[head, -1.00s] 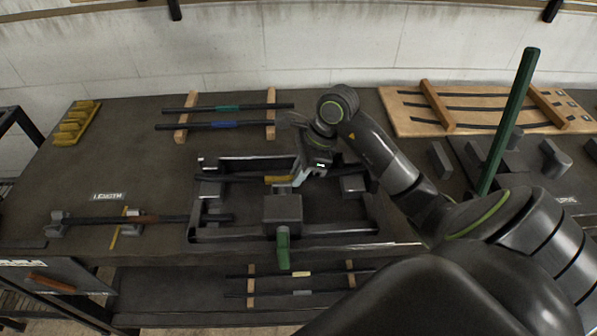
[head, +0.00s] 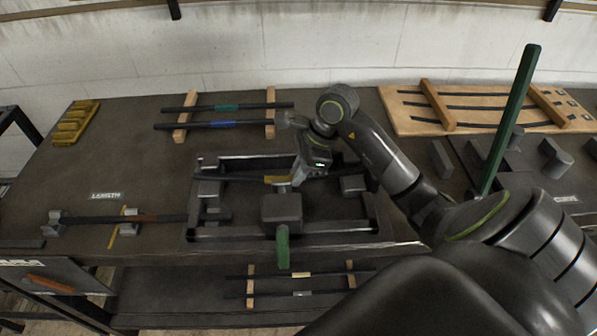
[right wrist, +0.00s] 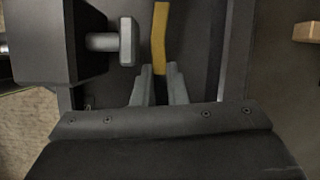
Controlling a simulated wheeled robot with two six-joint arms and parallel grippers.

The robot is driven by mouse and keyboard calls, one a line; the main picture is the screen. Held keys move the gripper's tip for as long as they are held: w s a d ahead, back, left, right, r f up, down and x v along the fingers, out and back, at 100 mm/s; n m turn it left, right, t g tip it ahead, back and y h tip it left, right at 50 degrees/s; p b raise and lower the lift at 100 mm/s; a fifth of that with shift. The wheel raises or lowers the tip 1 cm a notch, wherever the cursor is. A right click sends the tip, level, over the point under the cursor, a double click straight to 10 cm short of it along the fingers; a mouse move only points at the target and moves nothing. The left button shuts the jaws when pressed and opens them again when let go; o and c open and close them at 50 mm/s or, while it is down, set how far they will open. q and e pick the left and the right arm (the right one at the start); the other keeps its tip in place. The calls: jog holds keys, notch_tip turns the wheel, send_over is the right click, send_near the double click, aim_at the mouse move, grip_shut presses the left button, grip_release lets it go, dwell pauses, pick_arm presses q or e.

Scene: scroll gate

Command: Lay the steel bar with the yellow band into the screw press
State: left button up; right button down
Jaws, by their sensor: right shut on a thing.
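The steel bar with the yellow band (head: 278,180) lies crosswise at the screw press, near the rear side of its frame. The screw press (head: 205,240) is a dark rectangular frame with a central block and a green handle (head: 283,247) at the front. My right gripper (head: 299,181) is shut on the bar just right of the yellow band. In the right wrist view the gripper (right wrist: 159,80) closes at the end of the yellow band (right wrist: 159,35), with the press's screw head (right wrist: 126,41) beside it. Whether the bar rests on the press is unclear. My left gripper is not in view.
A rack behind holds bars with a teal band (head: 228,107) and a blue band (head: 222,124). A bar with a brown section (head: 145,218) lies on supports at left. A green upright lever (head: 511,120) stands at right, near my right arm. A lower shelf holds more bars.

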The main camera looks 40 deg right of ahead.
jog(key=c, duration=1.8)
grip_release()
jog(key=shift+f, duration=0.3)
jog(key=shift+c, duration=0.2)
jog(key=o, duration=0.5)
jog(key=shift+w+d, duration=0.15)
jog(key=shift+w, duration=0.05)
jog(key=shift+s, duration=0.1)
jog(key=shift+r, duration=0.15)
jog(key=b+v, duration=0.1)
jog(key=v, duration=1.6)
jog(key=shift+b, duration=0.3)
